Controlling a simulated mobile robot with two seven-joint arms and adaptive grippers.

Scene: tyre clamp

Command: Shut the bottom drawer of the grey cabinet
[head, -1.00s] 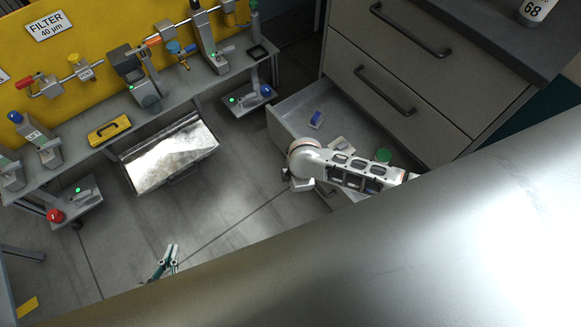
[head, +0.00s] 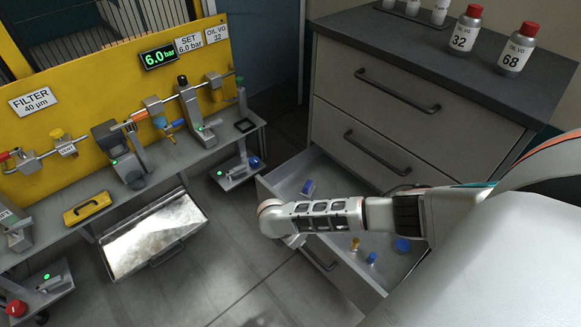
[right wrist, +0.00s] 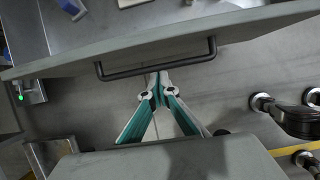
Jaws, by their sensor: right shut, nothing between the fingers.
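The grey cabinet (head: 345,85) stands at the right in the head view, its upper drawers closed. Its bottom drawer (head: 345,283) is pulled out, with small items inside. The drawer's dark handle (head: 318,256) shows on its front; the handle also shows in the right wrist view (right wrist: 155,68). My right arm reaches across the open drawer from the right, and its fingers are hidden in the head view. In the right wrist view my right gripper (right wrist: 157,80) is shut and empty, its tips close to the handle. I cannot tell whether they touch. My left gripper is not in view.
A grey bench (head: 150,185) with a yellow panel (head: 90,95) runs along the left. Bottles (head: 466,28) stand on the cabinet top.

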